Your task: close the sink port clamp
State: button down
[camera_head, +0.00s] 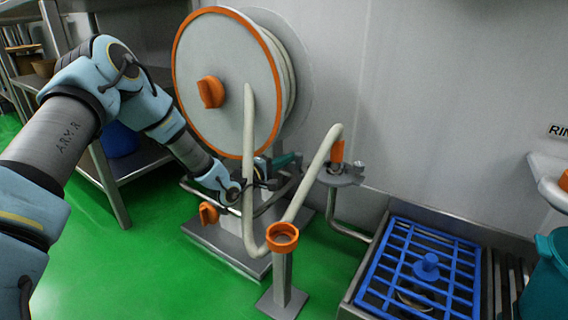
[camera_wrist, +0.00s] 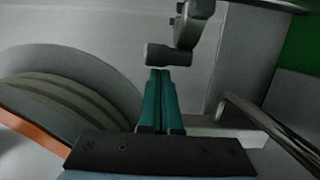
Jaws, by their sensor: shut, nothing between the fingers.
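The sink port (camera_head: 342,179) is a metal fitting on a bent pipe near the wall, right of the hose reel. The pale hose's orange end (camera_head: 337,151) stands upright over it. The metal clamp (camera_head: 357,169) sits beside the orange end; whether it is open or closed is too small to tell. My gripper (camera_head: 297,160) is left of the port with its teal fingers pointing toward it. In the wrist view my gripper (camera_wrist: 160,72) is shut and empty, its tips close to a short grey metal bar (camera_wrist: 168,55), apparently part of the clamp. Contact cannot be told.
A large hose reel (camera_head: 215,75) with an orange rim stands close behind my arm. An orange-topped stand (camera_head: 282,237) is in front, with the hose looping past it. A blue grate (camera_head: 400,270) covers a floor basin at right. Green floor is clear at lower left.

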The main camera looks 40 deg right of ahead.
jog(key=shift+s, duration=0.1)
jog(key=shift+s+a+n+t+p, duration=0.15)
jog(key=shift+s+n+t+p, duration=0.05)
jog(key=shift+n+t+p, duration=0.2)
